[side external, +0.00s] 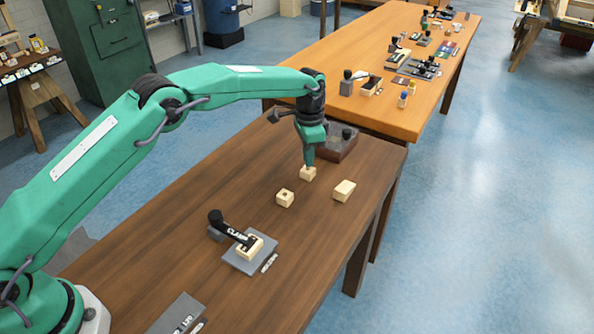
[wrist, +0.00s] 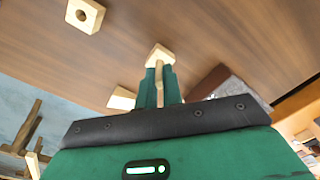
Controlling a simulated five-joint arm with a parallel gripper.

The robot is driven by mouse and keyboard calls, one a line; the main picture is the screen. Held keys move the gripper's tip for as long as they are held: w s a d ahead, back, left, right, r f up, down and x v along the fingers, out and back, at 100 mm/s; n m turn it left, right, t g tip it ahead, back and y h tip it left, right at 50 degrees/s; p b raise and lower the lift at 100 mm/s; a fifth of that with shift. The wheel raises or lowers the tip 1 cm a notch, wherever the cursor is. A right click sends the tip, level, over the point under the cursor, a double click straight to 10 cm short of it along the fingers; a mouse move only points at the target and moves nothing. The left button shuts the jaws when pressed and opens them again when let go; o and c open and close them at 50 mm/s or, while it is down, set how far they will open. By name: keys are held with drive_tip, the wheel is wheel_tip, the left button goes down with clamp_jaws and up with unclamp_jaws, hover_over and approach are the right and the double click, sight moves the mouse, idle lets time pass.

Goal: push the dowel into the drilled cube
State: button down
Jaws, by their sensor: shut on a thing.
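My gripper (side external: 308,160) points down at the far part of the brown table. In the wrist view its green fingers (wrist: 160,72) are shut on a thin pale wooden dowel (wrist: 160,86). A pale block (side external: 308,174) sits directly below the fingertips, and it also shows in the wrist view (wrist: 160,51). I cannot tell whether the dowel's lower end is inside this block or only touches it. The drilled cube (side external: 285,199) stands on the table just nearer the side camera, apart from the gripper. Its dark, empty-looking hole faces up, and it shows at the wrist view's top left (wrist: 86,15).
Another pale block (side external: 344,190) lies right of the gripper. A dark grey-topped box (side external: 338,142) stands behind it. A black-handled clamp (side external: 235,231) holds a pale block on a grey plate (side external: 238,262) nearer the camera. Bare tabletop surrounds the drilled cube.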

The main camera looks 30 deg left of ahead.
drive_tip(key=shift+f, duration=0.6)
drive_tip(key=c, duration=1.5)
unclamp_jaws()
drive_tip(key=shift+r, duration=0.1)
wheel_tip(320, 180, up, 7)
drive_tip(key=shift+r, duration=0.35)
